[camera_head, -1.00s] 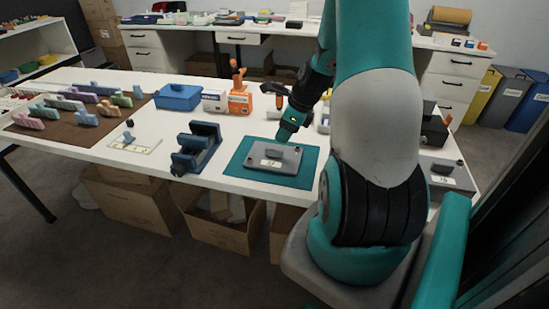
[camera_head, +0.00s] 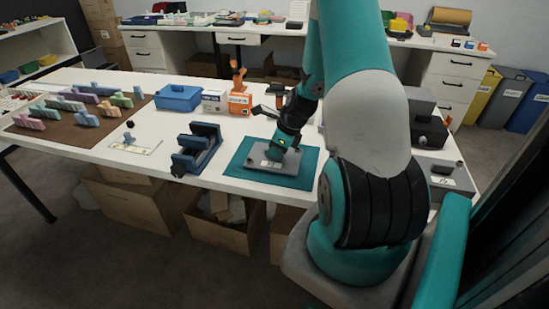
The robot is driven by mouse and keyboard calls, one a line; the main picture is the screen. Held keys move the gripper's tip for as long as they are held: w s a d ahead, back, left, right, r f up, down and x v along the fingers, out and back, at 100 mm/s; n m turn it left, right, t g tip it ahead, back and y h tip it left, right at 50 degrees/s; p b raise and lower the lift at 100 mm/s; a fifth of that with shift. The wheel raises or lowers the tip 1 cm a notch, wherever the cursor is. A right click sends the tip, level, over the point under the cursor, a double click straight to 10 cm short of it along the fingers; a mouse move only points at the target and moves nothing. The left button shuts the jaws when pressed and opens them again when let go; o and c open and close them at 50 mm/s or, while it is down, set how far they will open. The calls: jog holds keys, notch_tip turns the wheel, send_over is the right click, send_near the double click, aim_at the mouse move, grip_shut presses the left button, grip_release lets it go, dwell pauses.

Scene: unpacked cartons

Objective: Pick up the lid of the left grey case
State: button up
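The lid of the left grey case (camera_head: 262,162) is a flat grey plate lying on a teal mat (camera_head: 240,164) near the table's front edge. My gripper (camera_head: 275,155) is right at the middle of the lid, pointing down, where the raised handle was seen. The gripper and wrist hide the handle. The fingers are too small and covered to tell whether they are open or shut. A second grey case (camera_head: 455,180) sits at the table's right end, right of my arm.
A dark blue cradle-like stand (camera_head: 197,150) stands left of the mat. An orange box (camera_head: 239,102), a white box (camera_head: 213,101) and a blue case (camera_head: 178,97) stand behind. A brown mat (camera_head: 62,135) with several pastel pieces lies far left.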

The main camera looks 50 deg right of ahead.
grip_shut()
jog(key=shift+r, duration=0.1)
notch_tip(320, 180, up, 20)
jog(key=p, duration=0.1)
dwell(0.4)
